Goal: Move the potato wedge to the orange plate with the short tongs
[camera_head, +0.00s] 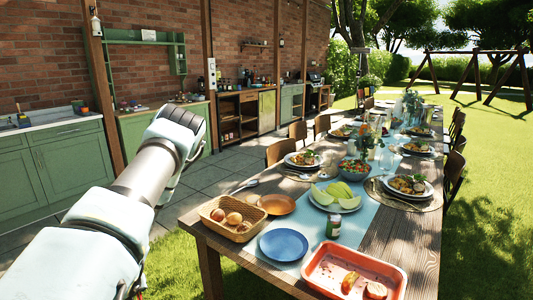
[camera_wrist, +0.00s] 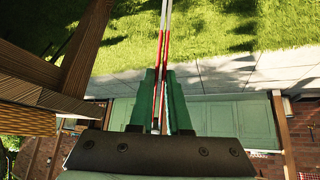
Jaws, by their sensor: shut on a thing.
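The potato wedge (camera_head: 348,282) lies in a red-orange rectangular tray (camera_head: 314,277) at the near end of the table. The small orange plate (camera_head: 277,204) is empty and sits beside the bread basket. In the wrist view my gripper (camera_wrist: 162,84) is shut on the short tongs (camera_wrist: 163,38), which are thin with red and white arms running away from the fingers. The tips of the tongs run out of the picture and nothing shows between the arms. My gripper is beside the table, over the grass and paving; in the head view my arm hides it.
A blue plate (camera_head: 284,245) lies between the tray and the orange plate. A wicker basket (camera_head: 246,235) holds several rolls or eggs. A small can (camera_head: 333,226) and a plate of green slices (camera_head: 337,197) stand nearby. In the wrist view the wooden table (camera_wrist: 28,66) is close on the left.

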